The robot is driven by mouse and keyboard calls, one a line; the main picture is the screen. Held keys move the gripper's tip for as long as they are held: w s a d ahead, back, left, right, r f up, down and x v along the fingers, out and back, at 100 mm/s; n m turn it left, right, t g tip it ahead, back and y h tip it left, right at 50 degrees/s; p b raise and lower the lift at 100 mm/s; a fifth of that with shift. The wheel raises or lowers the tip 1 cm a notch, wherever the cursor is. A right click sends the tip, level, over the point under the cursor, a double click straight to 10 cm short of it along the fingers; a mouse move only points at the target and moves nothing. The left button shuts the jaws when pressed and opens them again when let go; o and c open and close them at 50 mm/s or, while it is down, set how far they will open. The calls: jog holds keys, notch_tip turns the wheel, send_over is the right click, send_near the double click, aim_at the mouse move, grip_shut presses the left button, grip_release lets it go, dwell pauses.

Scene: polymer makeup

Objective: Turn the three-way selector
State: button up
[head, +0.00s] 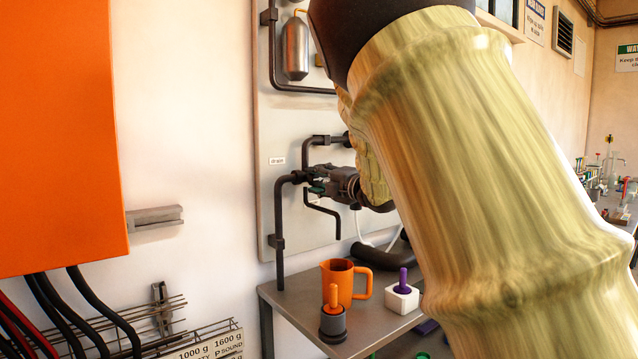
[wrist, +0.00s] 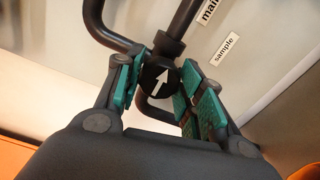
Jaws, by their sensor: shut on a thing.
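The three-way selector is a black round knob with a white arrow (wrist: 160,76) in the wrist view. The arrow points up and slightly right there, roughly along the black pipe above it. My gripper (wrist: 163,88) has its green-padded fingers on both sides of the knob and is shut on it. In the head view my gripper (head: 322,186) is at the black pipework on the wall panel, and my arm hides part of that area. A "sample" label (wrist: 225,48) and a "main" label (wrist: 209,9) are beside the pipes. A "drain" label (head: 277,161) shows in the head view.
Black pipes (head: 281,235) run on the pale panel (head: 267,120) around my gripper. Below is a grey shelf (head: 300,300) with an orange mug (head: 337,280), a grey pot with an orange handle (head: 333,325) and a white block with a purple peg (head: 402,299). An orange cabinet (head: 60,130) is at left.

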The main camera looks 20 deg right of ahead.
jog(key=o, duration=1)
jog(key=shift+s, duration=0.1)
jog(key=v, duration=1.2)
